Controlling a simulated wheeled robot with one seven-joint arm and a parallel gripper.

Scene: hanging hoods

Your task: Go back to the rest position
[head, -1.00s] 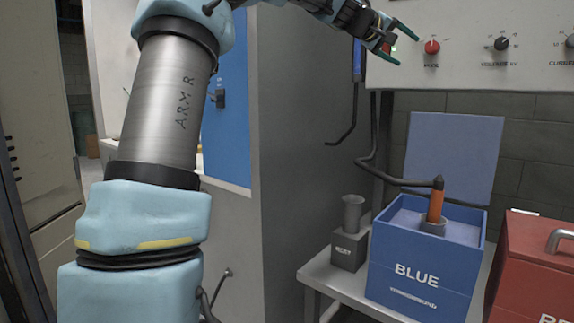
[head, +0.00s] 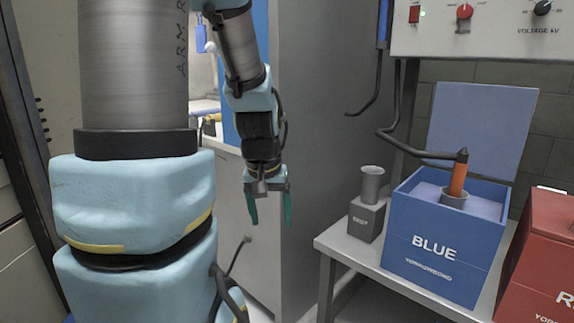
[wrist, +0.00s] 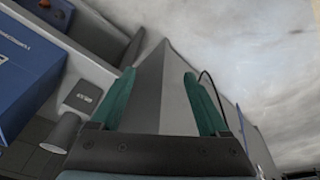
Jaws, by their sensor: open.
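My gripper (head: 270,222) hangs pointing down in the head view, left of the bench. Its two green fingers are apart with nothing between them. In the wrist view the open fingers (wrist: 165,100) frame only a grey cabinet edge. It touches nothing that I can see.
On the bench (head: 350,245) stand a grey REST holder (head: 367,222), an open blue box (head: 432,255) with an orange-handled tool (head: 458,180) upright in it, and a red box (head: 548,260). A control panel (head: 480,30) hangs above. A grey cabinet (head: 315,130) stands behind my gripper.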

